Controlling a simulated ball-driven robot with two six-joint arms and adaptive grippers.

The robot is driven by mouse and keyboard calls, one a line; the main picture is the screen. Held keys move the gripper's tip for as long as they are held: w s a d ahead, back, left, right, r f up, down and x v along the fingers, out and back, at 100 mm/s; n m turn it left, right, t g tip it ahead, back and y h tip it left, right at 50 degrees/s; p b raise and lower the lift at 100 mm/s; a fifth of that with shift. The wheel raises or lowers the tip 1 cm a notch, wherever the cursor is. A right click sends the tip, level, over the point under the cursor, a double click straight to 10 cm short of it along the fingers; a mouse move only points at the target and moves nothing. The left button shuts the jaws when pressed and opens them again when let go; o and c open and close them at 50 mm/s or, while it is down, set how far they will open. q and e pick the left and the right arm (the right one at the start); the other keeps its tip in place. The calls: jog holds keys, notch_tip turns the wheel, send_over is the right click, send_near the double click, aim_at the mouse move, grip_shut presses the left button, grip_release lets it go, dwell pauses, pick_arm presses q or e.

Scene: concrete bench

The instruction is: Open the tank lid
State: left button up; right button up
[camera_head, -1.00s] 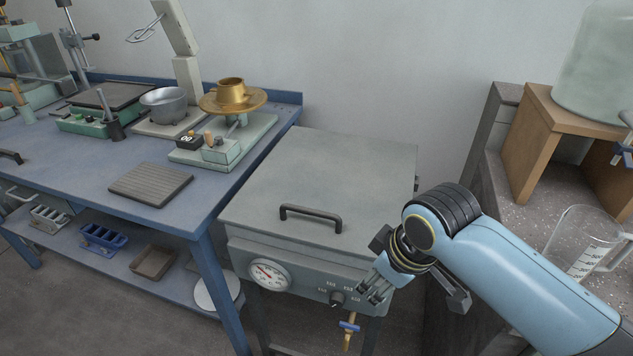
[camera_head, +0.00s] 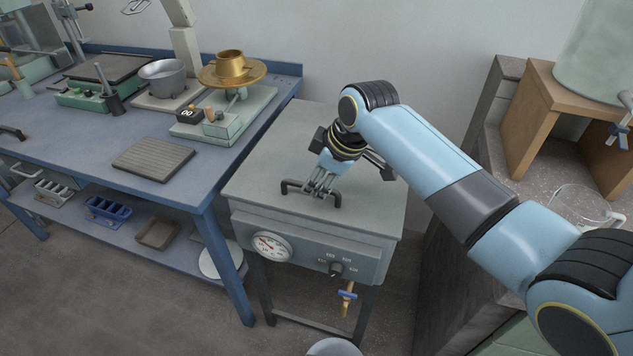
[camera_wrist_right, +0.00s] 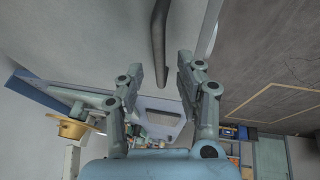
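The grey metal tank (camera_head: 315,250) stands between the blue bench and the stone counter. Its flat lid (camera_head: 258,160) is shut. A dark bar handle (camera_head: 287,187) lies along the lid's front edge. My right gripper (camera_head: 320,190) reaches down to the handle from above and partly covers it. In the right wrist view, the two fingers (camera_wrist_right: 160,66) are spread apart. The dark handle (camera_wrist_right: 159,30) runs lengthwise into the gap between them, with clear space on both sides. I cannot tell how deep it sits between the fingers. My left gripper is out of view.
The tank's front has a dial gauge (camera_head: 271,246), a knob (camera_head: 336,269) and a brass tap (camera_head: 347,295). The blue bench (camera_head: 205,185) with instruments stands left. At right, the counter holds a wooden stand (camera_head: 530,125) and a measuring jug (camera_head: 580,210).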

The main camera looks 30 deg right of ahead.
jog(key=shift+x, duration=0.85)
grip_shut()
